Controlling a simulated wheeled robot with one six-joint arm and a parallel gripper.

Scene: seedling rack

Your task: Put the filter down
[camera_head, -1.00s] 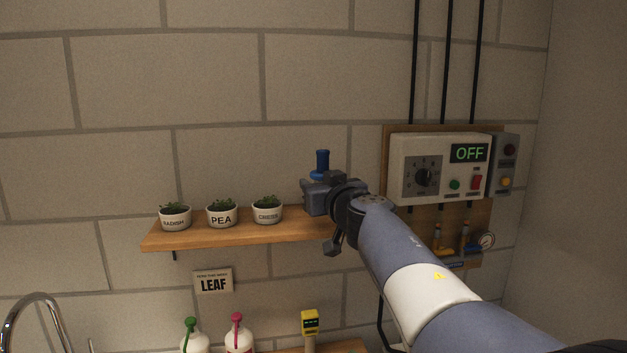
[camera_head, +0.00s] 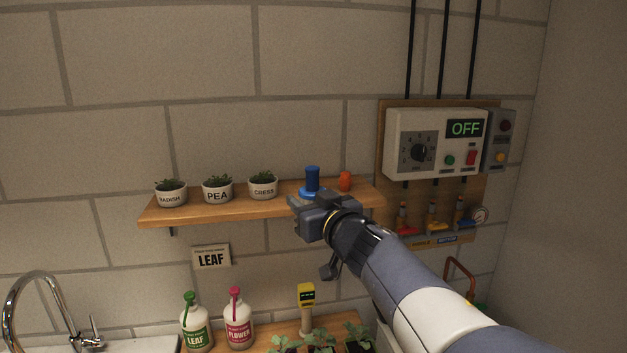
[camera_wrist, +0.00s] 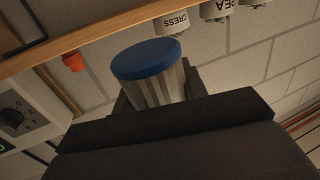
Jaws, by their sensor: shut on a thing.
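The filter (camera_head: 312,180) shows in the head view as a blue upright neck with a wider blue rim. In the wrist view the filter (camera_wrist: 160,84) shows a round blue end and a pale pleated body. My gripper (camera_head: 303,205) is shut on the filter's body, which the jaws mostly hide in the head view. In the wrist view the dark jaws (camera_wrist: 160,98) stand on both sides of the pleats. The gripper is in front of the wooden shelf (camera_head: 240,211), near its right part. The filter appears apart from the shelf.
Three labelled pots, radish (camera_head: 171,193), pea (camera_head: 217,189) and cress (camera_head: 263,185), stand on the shelf. An orange piece (camera_head: 345,181) is right of the filter. A control box (camera_head: 436,143) is on the wall. Bottles (camera_head: 196,325) and a yellow meter (camera_head: 306,296) stand below.

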